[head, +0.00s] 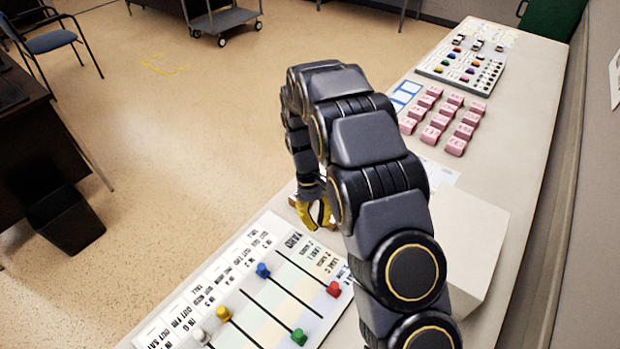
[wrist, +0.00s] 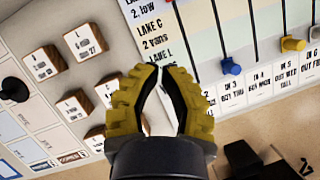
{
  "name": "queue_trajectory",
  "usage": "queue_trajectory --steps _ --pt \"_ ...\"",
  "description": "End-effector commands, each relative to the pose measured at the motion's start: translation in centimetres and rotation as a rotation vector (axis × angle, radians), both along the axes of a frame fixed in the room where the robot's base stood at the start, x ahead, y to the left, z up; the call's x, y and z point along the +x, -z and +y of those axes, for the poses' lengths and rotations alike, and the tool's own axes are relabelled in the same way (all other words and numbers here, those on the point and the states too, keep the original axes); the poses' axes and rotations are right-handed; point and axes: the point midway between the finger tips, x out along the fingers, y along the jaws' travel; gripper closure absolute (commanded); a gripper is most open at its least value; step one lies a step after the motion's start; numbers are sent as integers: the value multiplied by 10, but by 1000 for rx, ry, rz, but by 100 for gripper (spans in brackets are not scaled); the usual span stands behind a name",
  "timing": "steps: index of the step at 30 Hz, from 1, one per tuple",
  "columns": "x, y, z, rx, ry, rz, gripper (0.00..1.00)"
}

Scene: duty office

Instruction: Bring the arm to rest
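My arm reaches over the long counter from the lower right of the head view and bends down. My gripper (head: 314,216) hangs by the counter's left edge, above the far end of a lane board (head: 262,290). In the wrist view its yellow fingers (wrist: 162,72) stand a little apart at the tips, with a narrow gap between the dark pads. I see nothing held in the gap. The board's lane lettering (wrist: 160,35) and several labelled wooden blocks (wrist: 86,42) lie beyond the fingers. The arm hides part of the counter.
A white box (head: 472,240) stands close right of my arm. Pink blocks (head: 455,147) and a panel of coloured pieces (head: 465,62) lie farther along the counter. Coloured sliders, including a red one (head: 333,289), rise from the lane board.

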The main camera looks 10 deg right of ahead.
Motion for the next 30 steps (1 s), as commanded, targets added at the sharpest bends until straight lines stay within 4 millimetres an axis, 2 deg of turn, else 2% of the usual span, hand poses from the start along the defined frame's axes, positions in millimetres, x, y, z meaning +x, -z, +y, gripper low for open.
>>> queue_trajectory --steps 5,8,13,17,21,27,30 --pt "0 -1 0 0 1 -1 100" --pt "-3 -10 -2 -1 9 -9 100" --pt "-25 -55 -9 -3 53 -42 100" --pt "-54 -95 -16 -2 99 -72 100" --pt "-91 -130 -21 2 147 -102 100" --pt "-150 -166 -26 12 209 -147 100" --pt "-182 -178 -27 18 239 -169 100"
